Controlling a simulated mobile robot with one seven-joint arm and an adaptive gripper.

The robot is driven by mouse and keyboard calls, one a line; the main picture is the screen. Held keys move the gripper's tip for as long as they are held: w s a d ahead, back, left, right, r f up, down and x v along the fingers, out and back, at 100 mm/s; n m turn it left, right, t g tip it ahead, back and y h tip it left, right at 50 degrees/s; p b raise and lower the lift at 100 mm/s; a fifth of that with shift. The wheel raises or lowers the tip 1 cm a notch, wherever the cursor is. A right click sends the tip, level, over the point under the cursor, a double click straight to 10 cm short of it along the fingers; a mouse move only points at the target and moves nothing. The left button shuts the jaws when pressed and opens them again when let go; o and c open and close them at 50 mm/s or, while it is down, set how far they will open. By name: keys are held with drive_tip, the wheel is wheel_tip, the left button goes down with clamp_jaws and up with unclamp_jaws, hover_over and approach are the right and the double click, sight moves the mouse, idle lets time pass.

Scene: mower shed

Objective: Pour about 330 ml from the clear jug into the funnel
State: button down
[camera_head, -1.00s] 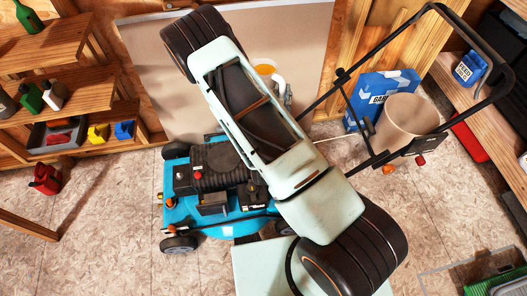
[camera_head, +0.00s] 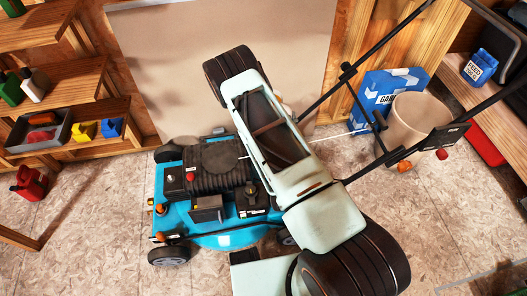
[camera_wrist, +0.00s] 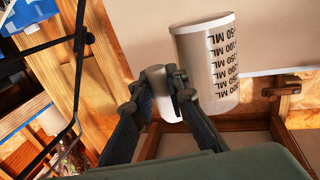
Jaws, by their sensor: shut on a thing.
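The jug (camera_wrist: 208,65) shows in the wrist view as a pale cylinder with black ML marks, which read upside down there. My gripper (camera_wrist: 168,88) is shut on its pale handle (camera_wrist: 160,95), with a dark finger on either side. No liquid level can be made out through the jug wall. In the head view my arm hides my gripper and nearly all of the jug, beyond the mower's engine. I cannot make out the funnel with certainty in either view.
A blue mower (camera_head: 225,239) stands below my arm, its black handle bars (camera_head: 372,108) rising to the right. A beige bucket (camera_head: 414,122) and a blue box (camera_head: 377,88) stand at the right. Shelves (camera_head: 78,83) with bottles and bins are at the left.

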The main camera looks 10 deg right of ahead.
wheel_tip(320, 180, down, 15)
drive_tip(key=s+d+y+b, duration=0.1)
drive_tip(key=d+b, duration=0.1)
drive_tip(key=b, duration=0.8)
drive_tip(key=shift+s+n, duration=0.3)
drive_tip(key=shift+r, duration=0.1)
drive_tip(key=shift+s+d+r+n+g, duration=0.1)
drive_tip(key=shift+r+n+g, duration=0.2)
drive_tip(key=shift+r+n, duration=0.3)
drive_tip(key=shift+s+d+r+n+g, duration=0.1)
drive_tip(key=shift+r+n+g, duration=0.2)
drive_tip(key=shift+r+n, duration=0.25)
drive_tip(key=shift+r+n+g, duration=0.3)
drive_tip(key=shift+r+n, duration=0.05)
drive_tip(key=shift+n, duration=0.1)
drive_tip(key=shift+w+a+r+n+g+h, duration=0.15)
drive_tip(key=shift+r+n+g, duration=0.1)
drive_tip(key=shift+n+g, duration=0.3)
drive_tip(key=shift+w+a+r+n+g+h, duration=0.15)
drive_tip(key=shift+r+n+g, duration=0.1)
drive_tip(key=shift+n+g, duration=0.3)
idle(3.2)
